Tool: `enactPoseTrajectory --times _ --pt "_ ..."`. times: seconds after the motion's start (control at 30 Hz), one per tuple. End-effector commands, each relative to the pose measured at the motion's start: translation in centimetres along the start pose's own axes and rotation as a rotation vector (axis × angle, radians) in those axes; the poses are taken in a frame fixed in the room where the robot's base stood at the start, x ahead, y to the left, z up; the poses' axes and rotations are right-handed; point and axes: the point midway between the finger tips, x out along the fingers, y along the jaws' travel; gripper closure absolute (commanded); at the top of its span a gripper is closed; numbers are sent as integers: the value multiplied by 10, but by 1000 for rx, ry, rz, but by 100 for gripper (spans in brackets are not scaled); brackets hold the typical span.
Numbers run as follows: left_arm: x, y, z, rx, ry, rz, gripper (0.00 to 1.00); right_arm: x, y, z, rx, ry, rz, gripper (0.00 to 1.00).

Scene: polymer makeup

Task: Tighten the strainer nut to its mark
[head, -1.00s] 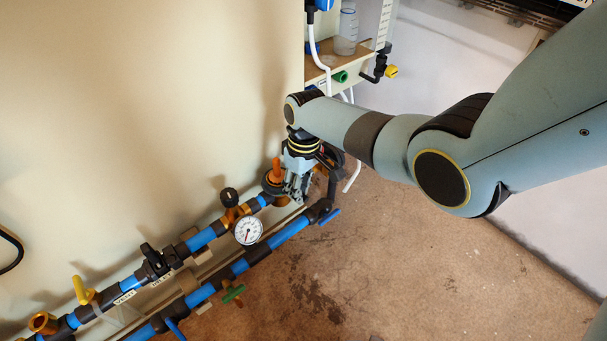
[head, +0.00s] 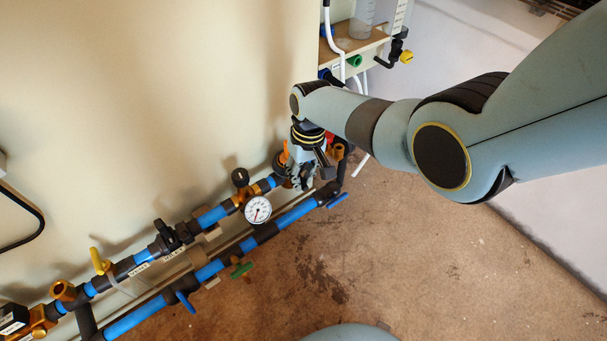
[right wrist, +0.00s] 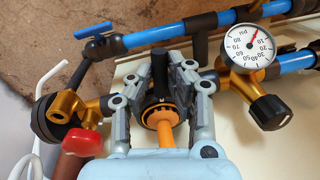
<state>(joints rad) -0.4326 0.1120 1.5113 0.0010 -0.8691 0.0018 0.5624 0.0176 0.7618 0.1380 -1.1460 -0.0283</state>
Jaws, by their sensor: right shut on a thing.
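My right gripper (head: 301,180) reaches down to the far end of the upper blue pipe line. In the right wrist view its two fingers (right wrist: 160,100) are shut on the strainer nut (right wrist: 160,115), a round brass and black part, one finger on each side. An orange stem (right wrist: 165,134) stands toward the camera in front of the nut; its tip also shows in the head view (head: 284,152). The fingers hide the nut's sides, and I cannot make out its mark. My left gripper is out of view.
A pressure gauge (head: 257,209) and a black knob (head: 240,177) sit close to the gripper on the pipe. A red-capped part (right wrist: 82,141) and brass fitting (right wrist: 67,106) flank it. A blue-handled valve (right wrist: 94,31) is nearby. The brown floor (head: 420,260) is open.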

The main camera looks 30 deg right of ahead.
Motion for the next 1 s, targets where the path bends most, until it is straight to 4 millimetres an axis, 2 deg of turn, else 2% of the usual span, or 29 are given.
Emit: enactPoseTrajectory --times 0.07,0.1,0.27,0.67,0.87,1.0 --pt "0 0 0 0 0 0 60 0 0 0 0 -1 0 100" --pt "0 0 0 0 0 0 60 0 0 0 -1 -1 0 81" --pt "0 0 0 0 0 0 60 0 0 0 -1 -1 0 61" --pt "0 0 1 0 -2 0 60 -7 1 0 -1 1 0 61" --pt "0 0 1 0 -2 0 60 -35 1 0 -2 5 1 61" --pt "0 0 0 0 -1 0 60 -64 1 0 -2 4 1 61"
